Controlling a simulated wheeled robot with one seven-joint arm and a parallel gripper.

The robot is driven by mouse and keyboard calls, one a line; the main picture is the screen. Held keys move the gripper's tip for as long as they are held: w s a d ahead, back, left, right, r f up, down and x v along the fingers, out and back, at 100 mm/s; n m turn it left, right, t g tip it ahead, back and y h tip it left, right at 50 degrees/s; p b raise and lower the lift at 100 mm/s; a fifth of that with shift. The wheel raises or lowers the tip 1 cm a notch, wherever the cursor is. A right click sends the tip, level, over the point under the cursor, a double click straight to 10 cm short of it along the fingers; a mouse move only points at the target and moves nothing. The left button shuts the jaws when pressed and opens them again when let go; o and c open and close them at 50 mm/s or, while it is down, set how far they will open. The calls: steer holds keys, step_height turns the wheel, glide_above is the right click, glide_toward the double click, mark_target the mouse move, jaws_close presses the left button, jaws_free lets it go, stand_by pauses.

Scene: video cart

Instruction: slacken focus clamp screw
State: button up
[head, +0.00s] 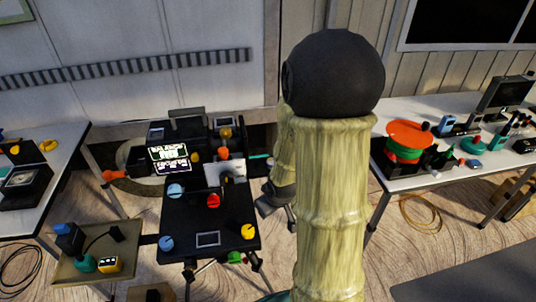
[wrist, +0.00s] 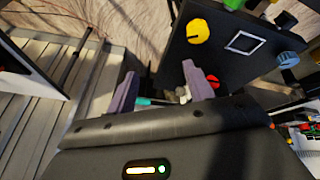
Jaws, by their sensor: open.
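The video cart (head: 225,222) is a black panel on legs, left of my arm in the head view. It carries a red knob (head: 213,201), blue knobs (head: 175,190) and a yellow knob (head: 248,231). I cannot tell which part is the focus clamp screw. In the wrist view, my gripper (wrist: 160,88) is open, its two purple-grey fingers apart. A small pale metallic part (wrist: 183,94) shows beside the right finger, partly hidden; contact is unclear. The red knob (wrist: 213,81) is just right of that finger. In the head view, my arm hides most of the gripper.
A lit screen (head: 169,158) and an orange knob (head: 223,153) sit behind the panel. A teal rod (head: 260,156) sticks out there toward my arm. A white table (head: 440,183) with several devices stands right; a small side tray (head: 100,250) stands front left.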

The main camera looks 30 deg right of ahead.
mark_target(270, 159)
steer(key=w+d+f+n+t+y+p, duration=0.1)
steer(key=d+f+n+t+y+p, duration=0.15)
steer(key=d, duration=0.35)
steer(key=s+d+r+m+t+y+p, duration=0.2)
steer(key=s+d+r+t+p, duration=0.1)
steer(key=t, duration=0.7)
step_height(270, 159, up, 3)
steer(key=shift+s+d+r+p, duration=0.15)
steer(key=shift+s+p, duration=0.6)
steer(key=shift+p, duration=0.5)
steer(key=p+x, duration=0.2)
steer(key=x, duration=0.3)
steer(key=p+x, duration=0.2)
steer(key=x, duration=0.4)
steer(key=p+x, duration=0.2)
steer(key=x, duration=0.3)
steer(key=shift+w+a+r, duration=0.15)
steer(key=shift+a+r, duration=0.1)
steer(key=shift+r, duration=0.05)
steer(key=shift+w+a+f, duration=0.1)
steer(key=shift+w+f, duration=0.05)
steer(key=shift+w, duration=0.45)
steer(key=shift+s, duration=0.15)
steer(key=shift+c, duration=0.2)
steer(key=shift+y, duration=0.35)
steer(key=c, duration=0.9)
